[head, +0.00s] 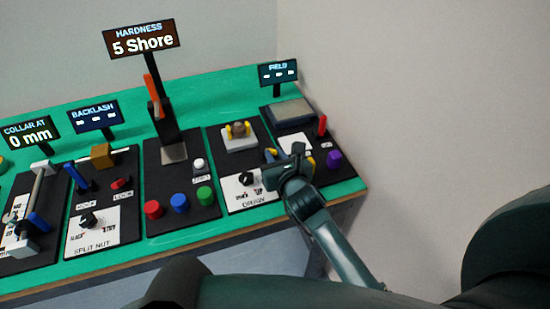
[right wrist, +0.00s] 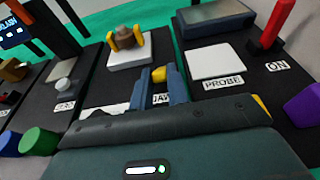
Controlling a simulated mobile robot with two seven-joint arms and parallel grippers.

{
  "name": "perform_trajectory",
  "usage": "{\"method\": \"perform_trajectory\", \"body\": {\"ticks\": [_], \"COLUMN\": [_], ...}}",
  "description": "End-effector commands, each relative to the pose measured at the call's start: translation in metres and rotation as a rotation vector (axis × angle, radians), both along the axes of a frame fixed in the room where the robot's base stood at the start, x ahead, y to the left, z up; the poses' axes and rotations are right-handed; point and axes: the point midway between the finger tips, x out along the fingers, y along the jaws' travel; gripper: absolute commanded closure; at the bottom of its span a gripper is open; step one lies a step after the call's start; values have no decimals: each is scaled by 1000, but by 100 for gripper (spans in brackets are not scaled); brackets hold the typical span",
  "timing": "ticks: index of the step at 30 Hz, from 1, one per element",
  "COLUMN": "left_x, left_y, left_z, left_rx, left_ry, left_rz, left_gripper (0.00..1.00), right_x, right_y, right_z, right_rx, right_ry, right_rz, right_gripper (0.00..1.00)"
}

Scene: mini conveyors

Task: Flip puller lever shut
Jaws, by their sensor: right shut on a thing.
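The puller is a black panel with a white block (head: 240,144) at its far end. Two yellow jaws (head: 228,131) stand on the block on either side of a brown round piece (head: 239,129); the block also shows in the right wrist view (right wrist: 130,56). The puller lever has a yellow tip (right wrist: 159,74), seen next to the partly covered JAWS label. My right gripper (right wrist: 159,88) is shut on this lever, its two blue-grey fingers either side of the yellow tip. In the head view the gripper (head: 276,166) covers most of the lever. My left gripper is out of view.
A dial (head: 246,179) sits at the panel's near end. To the right are a red switch (head: 322,125) marked ON and a purple knob (head: 334,159). Red (head: 154,209), blue and green buttons are to the left. The green table ends at the right.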

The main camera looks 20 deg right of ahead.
Motion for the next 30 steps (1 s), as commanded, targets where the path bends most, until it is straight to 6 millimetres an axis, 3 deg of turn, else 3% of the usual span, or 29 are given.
{"method": "perform_trajectory", "body": {"ticks": [7,8,15,24,30], "left_x": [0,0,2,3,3], "left_y": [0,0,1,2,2], "left_z": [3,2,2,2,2], "left_rx": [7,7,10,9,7], "left_ry": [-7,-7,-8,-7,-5], "left_rz": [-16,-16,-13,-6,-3], "left_gripper": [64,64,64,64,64], "right_x": [-1,-1,-1,-4,-31], "right_y": [0,0,0,0,-1], "right_z": [0,0,0,0,7], "right_rx": [0,0,0,0,-2], "right_ry": [2,2,2,3,4], "right_rz": [0,0,0,0,2], "right_gripper": [100,81,62,62,62]}}
